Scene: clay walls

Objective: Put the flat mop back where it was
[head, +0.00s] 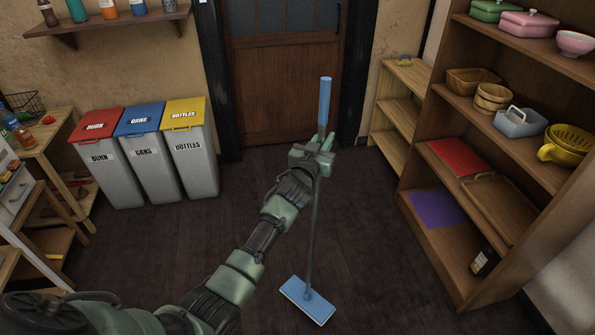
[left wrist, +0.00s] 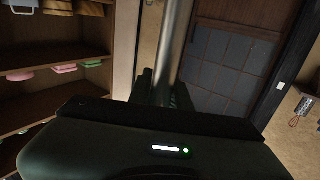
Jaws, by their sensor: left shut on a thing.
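The flat mop has a blue grip (head: 325,102), a thin grey pole and a flat blue head (head: 307,299). It stands nearly upright in the middle of the head view, its head low over or on the dark floor; I cannot tell if it touches. My left gripper (head: 322,146) is shut on the mop's pole just below the blue grip. In the left wrist view the pole (left wrist: 174,45) rises between the fingers (left wrist: 163,88). My right gripper is not in view.
Three bins, red-lidded (head: 97,124), blue-lidded (head: 140,119) and yellow-lidded (head: 184,114), stand at the left wall. A wooden door (head: 280,85) is behind the mop. A tall shelf (head: 440,180) with kitchenware fills the right. A small shelf (head: 392,115) stands beside it. The floor between is clear.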

